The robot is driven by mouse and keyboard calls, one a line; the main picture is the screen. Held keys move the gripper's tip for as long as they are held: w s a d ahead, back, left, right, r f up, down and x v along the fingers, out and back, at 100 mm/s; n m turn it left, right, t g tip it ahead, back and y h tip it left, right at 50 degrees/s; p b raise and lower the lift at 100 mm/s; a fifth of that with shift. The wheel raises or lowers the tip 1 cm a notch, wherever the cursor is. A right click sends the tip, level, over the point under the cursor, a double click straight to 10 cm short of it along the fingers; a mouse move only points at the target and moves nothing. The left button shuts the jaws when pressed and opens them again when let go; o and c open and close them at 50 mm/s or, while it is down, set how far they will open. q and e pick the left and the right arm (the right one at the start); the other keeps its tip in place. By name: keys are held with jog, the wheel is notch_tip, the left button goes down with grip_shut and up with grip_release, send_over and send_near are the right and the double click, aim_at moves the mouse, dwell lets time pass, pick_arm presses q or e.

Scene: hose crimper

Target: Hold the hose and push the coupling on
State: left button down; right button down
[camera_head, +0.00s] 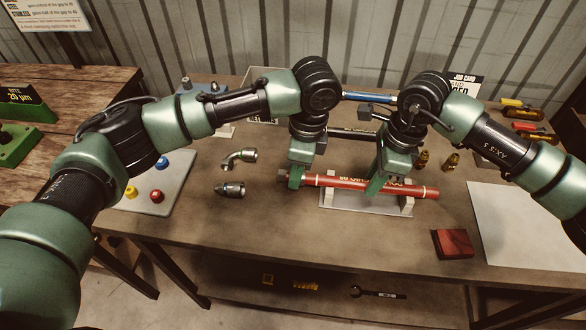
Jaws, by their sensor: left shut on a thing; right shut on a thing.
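The red hose (335,182) lies roughly level across the light cradle (365,207) on the table, its right end sticking out past the cradle. A metal coupling (282,176) shows at the hose's left end; how far the hose sits inside it is hidden. My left gripper (296,180) points down and is shut on the coupling at that end. My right gripper (376,188) points down and is shut on the hose above the cradle, hiding part of it. The fingertips are partly hidden.
An elbow fitting (239,157) and a straight fitting (230,189) lie to the left. A grey mat (171,190) holds coloured caps. Brass fittings (452,161) lie behind right, a red block (452,243) front right, beside a white sheet (520,226). The front middle is clear.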

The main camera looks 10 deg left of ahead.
pick_arm(q)
jog(key=shift+d, duration=0.25)
jog(key=shift+d, duration=0.75)
pick_arm(e)
jog(key=shift+a, duration=0.15)
pick_arm(q)
jog(key=shift+d, duration=0.4)
jog(key=c, duration=0.9)
grip_release()
jog(key=shift+c, duration=0.2)
jog(key=shift+a, duration=0.1)
jog(key=shift+r, duration=0.55)
notch_tip(320, 180, up, 11)
jog(key=d, duration=0.1)
jog(key=shift+d, duration=0.25)
jog(key=shift+f, duration=0.1)
